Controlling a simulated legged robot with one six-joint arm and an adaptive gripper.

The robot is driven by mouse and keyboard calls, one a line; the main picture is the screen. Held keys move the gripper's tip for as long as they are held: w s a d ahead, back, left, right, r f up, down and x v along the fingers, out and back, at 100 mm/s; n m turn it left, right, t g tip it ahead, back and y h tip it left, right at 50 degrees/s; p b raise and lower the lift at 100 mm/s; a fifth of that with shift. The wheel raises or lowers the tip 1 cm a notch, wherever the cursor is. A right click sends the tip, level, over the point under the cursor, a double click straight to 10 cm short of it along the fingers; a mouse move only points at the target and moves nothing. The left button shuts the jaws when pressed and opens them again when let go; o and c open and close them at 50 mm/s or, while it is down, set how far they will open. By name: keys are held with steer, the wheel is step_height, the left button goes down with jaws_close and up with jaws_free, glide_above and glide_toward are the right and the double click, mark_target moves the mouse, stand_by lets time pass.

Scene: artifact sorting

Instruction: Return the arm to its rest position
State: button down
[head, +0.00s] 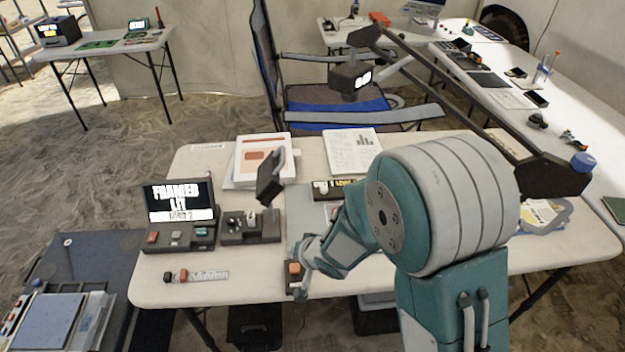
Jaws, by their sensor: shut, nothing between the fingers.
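My teal and grey arm (440,205) rises from the lower right and bends left over the near part of the white table (250,290). Its narrow end, my gripper (304,270), is small in the head view, low near the table's front edge. My gripper is shut and holds nothing. It is beside a small dark block with an orange top (293,270); I cannot tell whether they touch. My arm hides part of the table behind it.
A dark console with a lit screen (180,210) stands at left on the table. Papers (352,150) lie at the back. A dark jointed boom (460,95) crosses above the right side. A folding chair (350,105) stands behind.

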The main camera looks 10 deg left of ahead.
steer(key=s+d+r+m+t+h, duration=0.15)
steer(key=d+r+h, duration=0.45)
steer(key=d+r, duration=1.2)
steer(key=s+d+r+g, duration=0.1)
steer(key=s+d+r, duration=0.2)
steer(key=s, duration=0.6)
steer(key=s+d+r+g+h, duration=0.1)
steer(key=s+d+r, duration=0.2)
steer(key=s+d, duration=0.3)
steer(key=s, duration=0.3)
steer(key=shift+r+n, duration=0.3)
steer(key=shift+n, duration=0.05)
steer(key=shift+w, duration=0.1)
